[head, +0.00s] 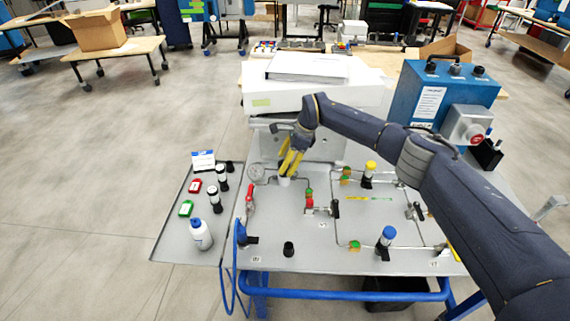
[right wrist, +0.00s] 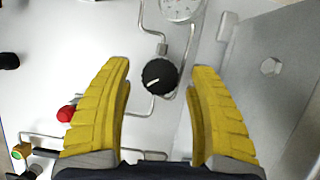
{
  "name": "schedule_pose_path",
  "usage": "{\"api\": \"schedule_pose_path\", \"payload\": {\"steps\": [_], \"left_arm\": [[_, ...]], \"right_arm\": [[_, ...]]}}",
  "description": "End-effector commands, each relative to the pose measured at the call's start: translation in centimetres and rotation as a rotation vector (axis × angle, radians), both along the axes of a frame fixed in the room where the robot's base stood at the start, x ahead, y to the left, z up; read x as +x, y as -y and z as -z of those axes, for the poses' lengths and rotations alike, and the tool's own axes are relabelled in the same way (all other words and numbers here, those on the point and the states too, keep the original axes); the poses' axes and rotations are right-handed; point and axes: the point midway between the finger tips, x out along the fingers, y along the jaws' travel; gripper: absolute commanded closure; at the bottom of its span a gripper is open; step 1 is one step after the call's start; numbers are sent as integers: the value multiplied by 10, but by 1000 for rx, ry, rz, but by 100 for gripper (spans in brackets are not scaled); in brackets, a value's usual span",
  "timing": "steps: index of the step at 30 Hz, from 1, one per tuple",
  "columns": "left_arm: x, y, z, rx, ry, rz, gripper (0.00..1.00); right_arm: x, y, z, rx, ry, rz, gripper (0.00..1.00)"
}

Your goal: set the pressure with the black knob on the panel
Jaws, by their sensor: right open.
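The black knob (right wrist: 159,76) with a white pointer line shows in the right wrist view, between the fingertips of my right gripper (right wrist: 162,70). Both yellow fingers stand apart with clear gaps to the knob, and the gripper is open and empty. In the head view the right gripper (head: 289,163) points down over the upper left part of the grey panel (head: 300,222) and seems to cover the knob. A round pressure gauge (right wrist: 182,8) sits just above the knob in the wrist view; it also shows in the head view (head: 255,172). My left gripper is not in view.
Thin metal pipes run across the panel. A red-handled valve (head: 249,200), a yellow-topped part (head: 370,168) and a blue-topped part (head: 387,236) stand on it. A side tray holds a white bottle (head: 201,234). A blue box (head: 440,95) stands behind at right.

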Motion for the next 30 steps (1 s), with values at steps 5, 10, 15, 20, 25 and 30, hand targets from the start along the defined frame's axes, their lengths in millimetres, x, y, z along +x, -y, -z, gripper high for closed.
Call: {"api": "schedule_pose_path", "payload": {"steps": [5, 10, 15, 20, 25, 30], "left_arm": [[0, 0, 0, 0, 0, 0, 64], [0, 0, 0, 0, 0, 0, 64], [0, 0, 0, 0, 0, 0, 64], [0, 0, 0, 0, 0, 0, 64], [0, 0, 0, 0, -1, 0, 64], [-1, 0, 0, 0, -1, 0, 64]], "right_arm": [[0, -3, 5, 1, 0, -1, 41], [0, -3, 5, 0, 1, -1, 41], [0, -3, 5, 0, 0, -1, 45], [0, -3, 5, 0, 0, -1, 63], [0, -3, 5, 0, 1, -1, 83], [0, -3, 5, 0, 1, -1, 100]]}}
